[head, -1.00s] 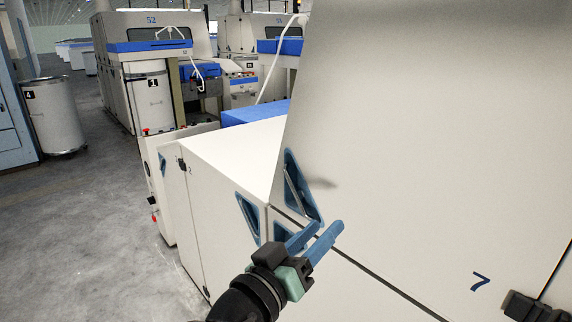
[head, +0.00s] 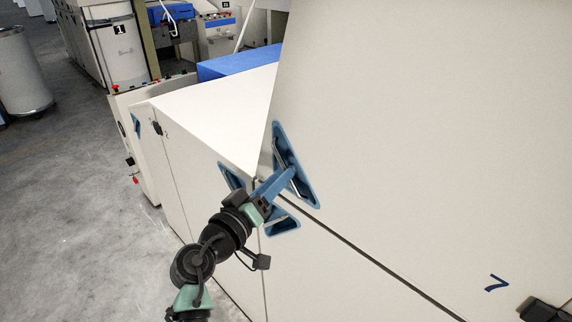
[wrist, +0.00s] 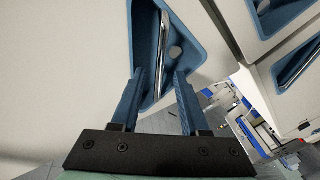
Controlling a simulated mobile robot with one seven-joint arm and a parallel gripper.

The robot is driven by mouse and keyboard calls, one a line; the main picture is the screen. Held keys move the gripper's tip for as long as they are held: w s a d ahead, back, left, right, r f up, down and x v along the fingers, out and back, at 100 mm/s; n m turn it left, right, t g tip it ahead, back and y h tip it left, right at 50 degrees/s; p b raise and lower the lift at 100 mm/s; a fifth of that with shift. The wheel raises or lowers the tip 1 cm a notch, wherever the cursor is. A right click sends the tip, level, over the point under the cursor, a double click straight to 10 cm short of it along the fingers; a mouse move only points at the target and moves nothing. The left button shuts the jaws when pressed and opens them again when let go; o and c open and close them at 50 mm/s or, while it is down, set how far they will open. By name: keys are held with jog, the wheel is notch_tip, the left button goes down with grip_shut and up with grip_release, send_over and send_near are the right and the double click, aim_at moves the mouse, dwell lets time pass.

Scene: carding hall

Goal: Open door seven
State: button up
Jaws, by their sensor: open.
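Door seven (head: 400,120) is the large pale panel on the right in the head view, marked with a dark blue 7 (head: 496,283). It looks closed. Its handle (head: 279,150) is a metal bar in a blue triangular recess at the panel's lower left corner. My gripper (head: 284,180) is at this recess, its blue fingers covering part of it. In the wrist view the bar (wrist: 162,45) runs lengthwise between the open fingers (wrist: 161,74), its lower end between the fingertips. I see a gap on each side; whether a finger touches the recess I cannot tell.
Similar blue recessed handles sit close by, one below (head: 284,224) and one to the left (head: 226,175). A dark hinge (head: 541,308) is at lower right. The grey floor (head: 70,215) at left is clear up to a metal can (head: 22,75).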

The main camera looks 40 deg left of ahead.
aim_at(286, 167)
jog(key=shift+w+a+p, duration=0.15)
jog(key=shift+w+a, duration=0.05)
jog(key=shift+w, duration=0.8)
jog(key=shift+w+a+p, duration=0.15)
jog(key=shift+w, duration=0.85)
grip_shut()
